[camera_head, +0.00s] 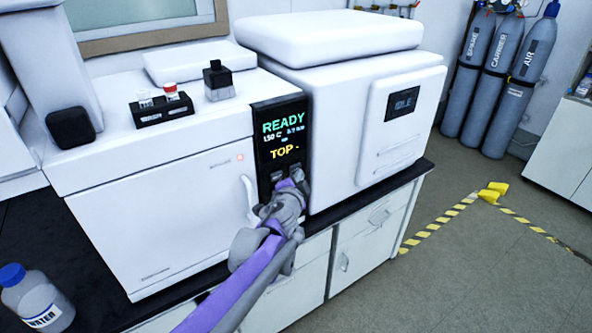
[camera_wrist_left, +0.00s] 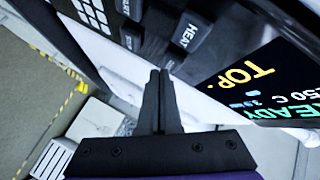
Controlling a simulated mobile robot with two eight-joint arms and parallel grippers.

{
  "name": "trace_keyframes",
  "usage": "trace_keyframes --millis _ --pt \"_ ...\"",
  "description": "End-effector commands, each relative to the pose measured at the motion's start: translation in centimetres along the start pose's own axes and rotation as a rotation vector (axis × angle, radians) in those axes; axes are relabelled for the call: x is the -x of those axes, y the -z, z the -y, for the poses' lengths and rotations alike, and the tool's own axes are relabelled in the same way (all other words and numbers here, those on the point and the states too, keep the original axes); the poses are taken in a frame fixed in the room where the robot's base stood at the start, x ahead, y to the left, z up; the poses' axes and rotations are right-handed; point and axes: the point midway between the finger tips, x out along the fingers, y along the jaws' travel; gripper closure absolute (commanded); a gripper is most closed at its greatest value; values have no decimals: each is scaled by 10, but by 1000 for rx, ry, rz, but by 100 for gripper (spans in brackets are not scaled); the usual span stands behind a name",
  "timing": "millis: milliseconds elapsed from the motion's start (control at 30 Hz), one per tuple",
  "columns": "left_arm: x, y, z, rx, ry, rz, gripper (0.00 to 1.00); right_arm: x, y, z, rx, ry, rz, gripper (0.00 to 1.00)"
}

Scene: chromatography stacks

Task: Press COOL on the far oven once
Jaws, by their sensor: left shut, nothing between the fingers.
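The white oven (camera_head: 160,200) on the bench has a dark front panel with a lit display (camera_head: 284,128) reading READY, a temperature and TOP. The display also shows in the left wrist view (camera_wrist_left: 245,80). My left gripper (camera_head: 291,180) is at the keys below this display. In the left wrist view its fingers (camera_wrist_left: 160,74) are shut and empty, pointing at the panel just below a dark key marked HEAT (camera_wrist_left: 190,32). Another dark key (camera_wrist_left: 131,9) is cut by the top edge. I cannot read COOL on any key. Contact with a key cannot be told. My right gripper is out of view.
A white handle (camera_head: 250,195) stands out left of the panel. A white unit (camera_head: 370,130) with an IDLE screen (camera_head: 403,102) stands close on the right. A vial rack (camera_head: 162,108) is on top of the oven; a water bottle (camera_head: 35,300) stands at the front left.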

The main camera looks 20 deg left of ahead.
Motion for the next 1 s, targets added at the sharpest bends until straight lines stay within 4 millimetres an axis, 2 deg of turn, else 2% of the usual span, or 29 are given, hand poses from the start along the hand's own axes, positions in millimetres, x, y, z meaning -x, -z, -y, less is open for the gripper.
trace_keyframes --millis 1000 --pt "-6 -4 4 0 0 1 100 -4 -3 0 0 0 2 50"
